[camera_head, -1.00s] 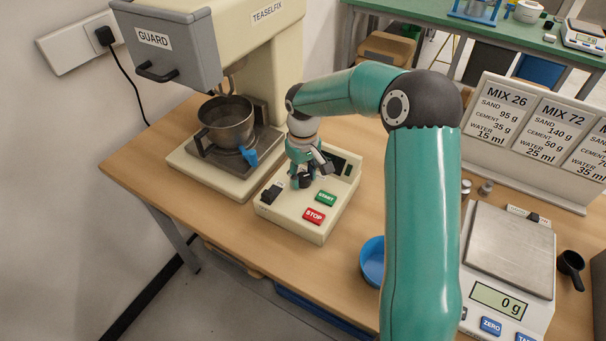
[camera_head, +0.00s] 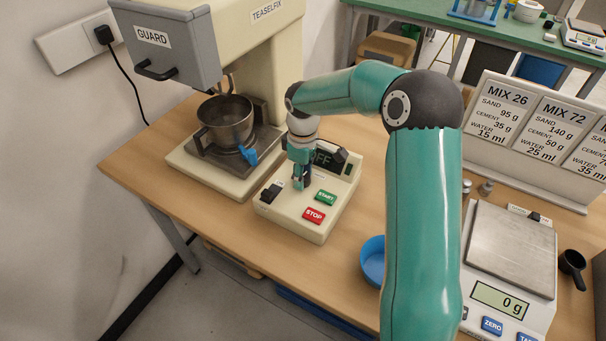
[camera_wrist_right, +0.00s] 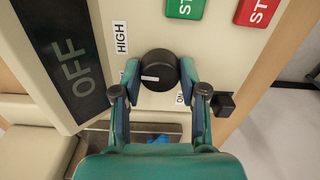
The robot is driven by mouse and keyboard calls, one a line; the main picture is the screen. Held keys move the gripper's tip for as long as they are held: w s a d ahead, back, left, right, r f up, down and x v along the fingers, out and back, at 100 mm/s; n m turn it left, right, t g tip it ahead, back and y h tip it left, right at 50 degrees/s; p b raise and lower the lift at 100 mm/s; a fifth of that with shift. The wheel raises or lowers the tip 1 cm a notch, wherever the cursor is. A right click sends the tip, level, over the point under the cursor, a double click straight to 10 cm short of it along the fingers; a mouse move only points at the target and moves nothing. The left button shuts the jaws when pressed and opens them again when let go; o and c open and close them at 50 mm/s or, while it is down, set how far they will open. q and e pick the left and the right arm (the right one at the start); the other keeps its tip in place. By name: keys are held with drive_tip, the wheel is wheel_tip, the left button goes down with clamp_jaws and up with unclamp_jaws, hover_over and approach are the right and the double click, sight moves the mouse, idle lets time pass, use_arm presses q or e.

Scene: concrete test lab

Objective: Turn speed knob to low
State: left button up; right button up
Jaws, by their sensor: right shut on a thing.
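The speed knob (camera_wrist_right: 158,68) is a round black knob on the cream control box (camera_head: 290,226). In the wrist view its white pointer line points left in the picture, below the HIGH label (camera_wrist_right: 120,37). No LOW label can be read; my gripper may cover it. My right gripper (camera_head: 302,183) points down onto the box and hides the knob in the head view. In the wrist view the right gripper's fingers are shut on the knob, one on each side. My left gripper is in neither view.
A green START button (camera_head: 326,198) and red STOP button (camera_head: 314,215) sit close to my right gripper. A display (camera_head: 325,160) behind it reads OFF. A black switch (camera_head: 272,193) is left of it. The mixer with its bowl (camera_head: 226,122) stands behind left. A scale (camera_head: 512,250) stands right.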

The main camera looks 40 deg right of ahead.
drive_tip(key=n, duration=0.3)
drive_tip(key=shift+n, duration=2.3)
drive_tip(key=o, duration=1.2)
drive_tip(key=shift+c, duration=0.2)
wheel_tip(320, 180, up, 12)
drive_tip(key=shift+f, duration=0.1)
